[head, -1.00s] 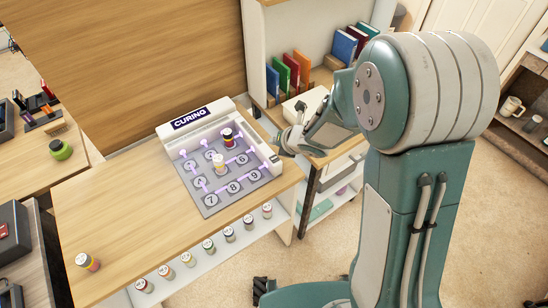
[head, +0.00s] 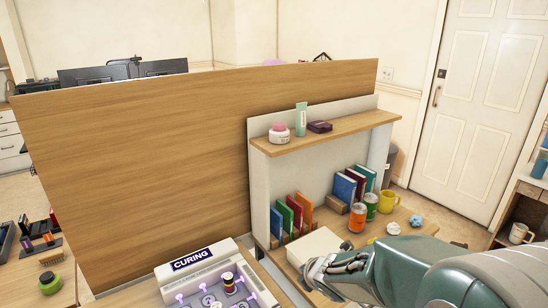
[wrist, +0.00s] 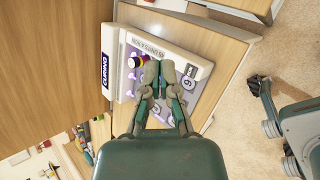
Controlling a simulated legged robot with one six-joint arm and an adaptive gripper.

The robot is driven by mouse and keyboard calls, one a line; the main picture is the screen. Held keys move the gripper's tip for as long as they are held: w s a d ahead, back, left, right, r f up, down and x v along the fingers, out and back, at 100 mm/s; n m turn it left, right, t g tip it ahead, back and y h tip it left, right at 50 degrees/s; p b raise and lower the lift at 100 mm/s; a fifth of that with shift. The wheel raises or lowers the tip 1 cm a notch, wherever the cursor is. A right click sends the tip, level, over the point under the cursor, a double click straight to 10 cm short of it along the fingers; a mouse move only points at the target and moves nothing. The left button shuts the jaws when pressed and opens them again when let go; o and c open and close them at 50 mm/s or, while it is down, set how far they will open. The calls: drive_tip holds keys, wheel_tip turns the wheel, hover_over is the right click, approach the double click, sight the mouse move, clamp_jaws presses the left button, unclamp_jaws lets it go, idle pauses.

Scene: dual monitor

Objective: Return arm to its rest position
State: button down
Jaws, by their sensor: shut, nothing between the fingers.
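My gripper (head: 318,270) is in the lower middle of the head view, in front of the lower desk surface and right of the curing station. It is shut and empty. My teal arm reaches in from the lower right. In the wrist view my gripper (wrist: 166,72) points down over the curing station, its fingers together and covering part of the numbered pad. The white curing station (head: 205,262) carries a "CURING" label, and it also shows in the wrist view (wrist: 122,75). A dark bottle with a yellow band (head: 229,282) stands on its pad.
A wooden partition (head: 140,160) stands behind the station. A shelf (head: 340,130) holds small containers. Below it are books (head: 345,188), cans (head: 357,217) and a yellow mug (head: 388,201). A green jar (head: 50,282) sits at lower left. Open floor lies toward the door (head: 486,90).

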drive_tip(key=s+d+r+m+h, duration=0.4)
drive_tip(key=s+d+r+m, duration=0.5)
drive_tip(key=m, duration=0.5)
drive_tip(key=s+a+r+m+g+y, duration=0.1)
drive_tip(key=s+r+m+g, duration=0.2)
drive_tip(key=s+m, duration=0.9)
drive_tip(key=s, duration=0.3)
drive_tip(key=shift+s+a+r+m+y, duration=0.2)
drive_tip(key=shift+s+r+m+y, duration=0.1)
drive_tip(key=shift+s+r+m, duration=0.1)
